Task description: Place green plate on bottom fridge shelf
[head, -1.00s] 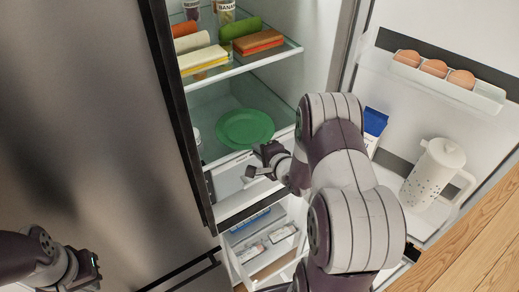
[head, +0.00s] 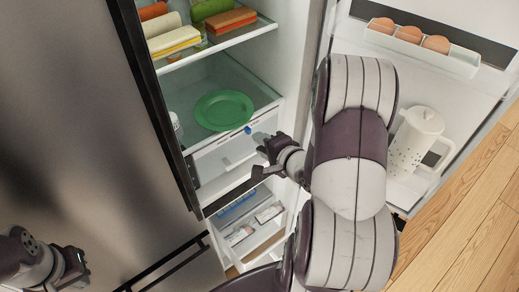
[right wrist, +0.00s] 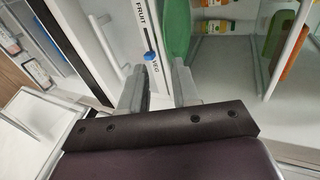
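The green plate (head: 224,110) lies flat on the bottom fridge shelf (head: 255,92), a glass shelf above a drawer. Its edge also shows in the right wrist view (right wrist: 177,28). My right gripper (head: 259,160) is in front of the drawer, below and to the right of the plate and apart from it. In the right wrist view its two fingers (right wrist: 158,78) are spread with nothing held between them. My left gripper (head: 80,267) is at the lower left, in front of the closed steel door, away from the plate; its fingers are too small to read.
An upper shelf (head: 225,38) holds several food packages. The open fridge door at right carries eggs (head: 408,34) and a white jug (head: 415,140). A drawer with packages (head: 250,225) stands open below. A white item (head: 175,124) is left of the plate.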

